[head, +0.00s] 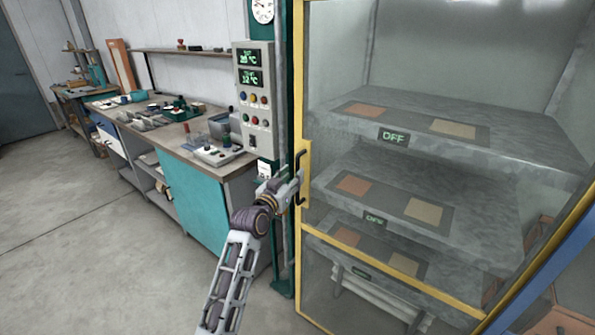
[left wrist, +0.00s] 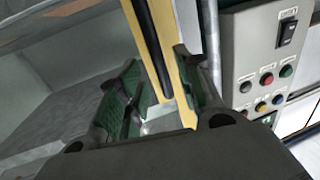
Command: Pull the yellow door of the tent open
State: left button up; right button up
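The yellow door (head: 306,100) has a yellow frame with clear panes and stands at the front of the tent in the head view. It looks closed along its left edge, beside the green post. A black handle (head: 298,163) is on that edge; it also shows in the left wrist view (left wrist: 153,45), in front of the yellow frame (left wrist: 183,95). My left gripper (head: 290,186) is at the handle. In the left wrist view its green-padded fingers (left wrist: 160,95) are apart, with the handle's end between them; contact is unclear. My right gripper is not in view.
A control box (head: 254,95) with displays and buttons stands just left of the door. A workbench (head: 172,140) with tools runs along the left wall. Grey shelves (head: 470,120) with "OFF" panels are behind the panes. The floor (head: 110,250) at left is clear.

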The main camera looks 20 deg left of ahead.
pick_arm(q)
jog(key=shift+w+d, duration=0.2)
jog(key=shift+w, duration=0.95)
jog(key=shift+w+d, duration=0.2)
jog(key=shift+w, duration=0.9)
jog(key=c, duration=0.8)
grip_shut()
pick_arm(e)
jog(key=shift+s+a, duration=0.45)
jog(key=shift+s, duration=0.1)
